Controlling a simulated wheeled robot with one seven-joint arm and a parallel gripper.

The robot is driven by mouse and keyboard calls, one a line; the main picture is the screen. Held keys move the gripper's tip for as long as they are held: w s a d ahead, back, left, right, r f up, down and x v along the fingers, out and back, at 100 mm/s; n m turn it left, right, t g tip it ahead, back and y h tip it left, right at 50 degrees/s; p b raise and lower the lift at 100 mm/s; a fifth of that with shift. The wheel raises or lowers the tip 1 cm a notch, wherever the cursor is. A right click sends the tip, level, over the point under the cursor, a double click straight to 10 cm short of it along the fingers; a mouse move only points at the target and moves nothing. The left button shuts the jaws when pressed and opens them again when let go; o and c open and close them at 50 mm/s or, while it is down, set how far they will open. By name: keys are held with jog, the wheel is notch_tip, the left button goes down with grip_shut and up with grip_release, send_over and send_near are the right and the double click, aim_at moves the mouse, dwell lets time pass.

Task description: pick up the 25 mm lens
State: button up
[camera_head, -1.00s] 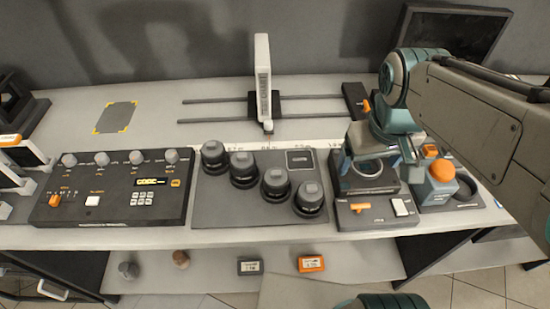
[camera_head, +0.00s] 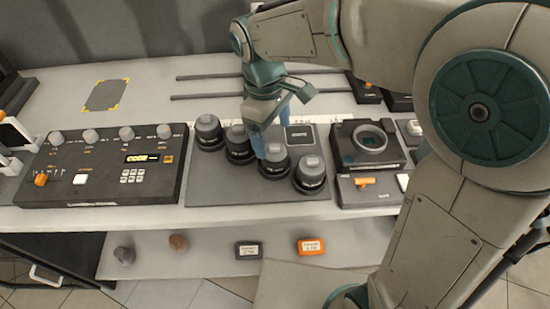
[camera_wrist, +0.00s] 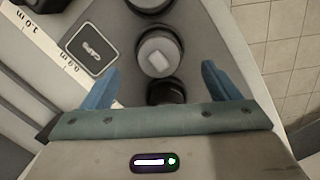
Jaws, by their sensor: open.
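Several dark lenses with grey caps stand upright in a slanting row on a grey tray (camera_head: 205,190). They are the leftmost (camera_head: 208,131), the second (camera_head: 239,145), the third (camera_head: 274,160) and the rightmost (camera_head: 310,174). I cannot read which one is 25 mm. My gripper (camera_head: 263,147) is open, above the row by the second and third lenses. The second lens (camera_wrist: 167,92), partly hidden by the gripper, shows between the fingers.
A dark card (camera_head: 300,137) lies on the tray behind the row. A control panel (camera_head: 105,165) is left of the tray. A camera body (camera_head: 370,140) and an orange-switched box (camera_head: 366,185) are to the right. Rails (camera_head: 210,97) cross behind.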

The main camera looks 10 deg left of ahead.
aim_at(274, 145)
jog(key=shift+d+f, duration=0.2)
jog(key=shift+f, duration=3.25)
jog(key=c, duration=1.4)
jog(key=shift+r, duration=0.1)
